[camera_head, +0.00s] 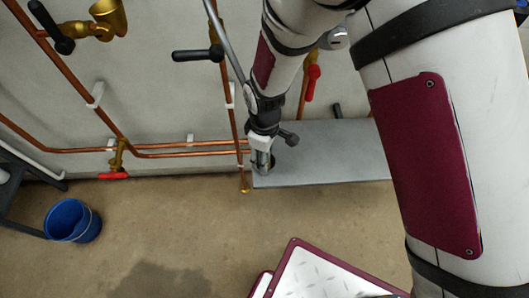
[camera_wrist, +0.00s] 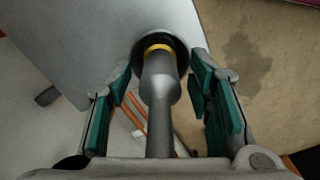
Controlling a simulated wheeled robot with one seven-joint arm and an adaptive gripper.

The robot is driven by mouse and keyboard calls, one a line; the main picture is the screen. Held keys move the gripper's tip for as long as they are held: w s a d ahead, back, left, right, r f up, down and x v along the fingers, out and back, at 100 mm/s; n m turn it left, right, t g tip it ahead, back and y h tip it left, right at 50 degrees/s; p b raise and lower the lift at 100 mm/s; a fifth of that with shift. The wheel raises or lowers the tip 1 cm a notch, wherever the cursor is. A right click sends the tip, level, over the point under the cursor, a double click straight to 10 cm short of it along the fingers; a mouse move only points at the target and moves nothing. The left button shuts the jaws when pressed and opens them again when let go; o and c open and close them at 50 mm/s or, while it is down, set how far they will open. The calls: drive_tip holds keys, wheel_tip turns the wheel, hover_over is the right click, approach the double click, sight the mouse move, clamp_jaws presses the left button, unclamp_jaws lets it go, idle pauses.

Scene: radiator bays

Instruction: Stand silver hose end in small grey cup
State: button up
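The silver hose end (camera_wrist: 160,85) runs down the middle of the wrist view, with a yellow band near its far end. That end sits inside the dark round opening of the small grey cup (camera_wrist: 142,58). In the head view the cup (camera_head: 262,166) stands at the left end of a grey shelf, just below my gripper (camera_head: 264,145). My gripper (camera_wrist: 162,75) is open, with its teal pads on either side of the hose end and a gap on both sides. The cup's bottom is hidden.
The grey shelf (camera_head: 330,152) is mostly bare. Copper pipes (camera_head: 190,148) and valves with black and red handles line the wall close by. A blue bucket (camera_head: 72,221) stands on the floor at left. The silver hose (camera_head: 228,45) rises beside my arm.

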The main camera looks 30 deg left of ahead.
wheel_tip(320, 180, up, 12)
drive_tip(key=shift+r+p, duration=0.2)
drive_tip(key=shift+p, duration=0.6)
drive_tip(key=shift+r, duration=0.15)
drive_tip(key=shift+w+d+r, duration=0.1)
drive_tip(key=w+d+r+m+t, duration=0.15)
drive_tip(key=d+r+m, duration=0.65)
drive_tip(key=d+r, duration=1.15)
drive_tip(key=s+d+r+m, duration=0.2)
drive_tip(key=s+d+m, duration=0.3)
drive_tip(key=s+d, duration=0.3)
drive_tip(key=s+d+r+m, duration=0.1)
drive_tip(key=s+d+m, duration=0.4)
drive_tip(key=s+d, duration=0.3)
drive_tip(key=shift+s+d+r+m+t, duration=0.15)
drive_tip(key=shift+d+r+m+t, duration=0.25)
drive_tip(key=shift+d, duration=0.75)
